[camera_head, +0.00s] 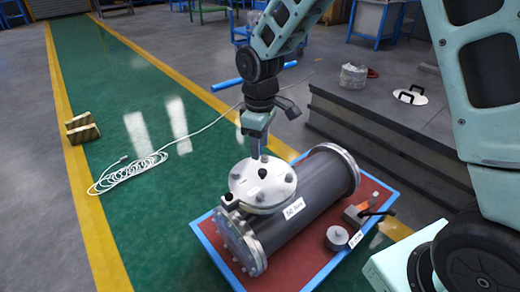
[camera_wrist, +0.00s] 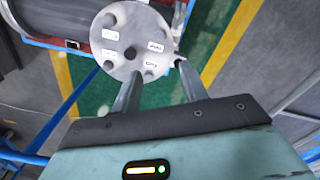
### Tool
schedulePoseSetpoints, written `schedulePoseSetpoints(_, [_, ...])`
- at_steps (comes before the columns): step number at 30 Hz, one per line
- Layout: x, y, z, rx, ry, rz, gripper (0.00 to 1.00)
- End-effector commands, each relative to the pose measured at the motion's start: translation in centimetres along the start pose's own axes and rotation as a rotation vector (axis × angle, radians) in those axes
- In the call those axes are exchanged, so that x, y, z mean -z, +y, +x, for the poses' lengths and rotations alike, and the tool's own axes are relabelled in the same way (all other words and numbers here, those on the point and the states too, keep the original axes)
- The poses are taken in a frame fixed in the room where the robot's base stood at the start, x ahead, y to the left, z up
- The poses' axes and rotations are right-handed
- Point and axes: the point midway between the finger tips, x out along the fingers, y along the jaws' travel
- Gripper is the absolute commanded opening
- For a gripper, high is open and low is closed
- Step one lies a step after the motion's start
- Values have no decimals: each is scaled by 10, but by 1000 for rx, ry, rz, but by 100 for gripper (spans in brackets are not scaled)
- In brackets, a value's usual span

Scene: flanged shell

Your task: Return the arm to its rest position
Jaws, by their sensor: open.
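My arm reaches down from the top of the head view, and my gripper (camera_head: 258,152) is just above and behind a round flange cover (camera_head: 262,183). In the wrist view the two fingers of my gripper (camera_wrist: 155,82) stand apart with nothing seen between them. The flange cover (camera_wrist: 130,40) is a pale metal disc with labels and bolt spots, ahead of the fingertips. It sits on top of a dark cylindrical shell (camera_head: 305,195) with flanged ends. I cannot tell whether a fingertip touches the cover.
The shell lies on a red tray with a blue rim (camera_head: 215,248). A small orange-grey tool (camera_head: 362,212) and a round weight-like part (camera_head: 337,238) are on the tray. A grey platform (camera_head: 390,130) stands at right. A coiled white cable (camera_head: 125,175) and wooden blocks (camera_head: 82,129) lie left.

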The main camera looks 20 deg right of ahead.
Motion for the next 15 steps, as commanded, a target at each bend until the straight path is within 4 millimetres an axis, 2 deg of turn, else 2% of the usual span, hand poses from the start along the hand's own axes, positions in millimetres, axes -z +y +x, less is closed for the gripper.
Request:
schedulePoseSetpoints(12, [0, 0, 0, 0, 0, 0, 44])
schedulePoseSetpoints(15, [-1, -9, -10, 3, 5, 3, 44])
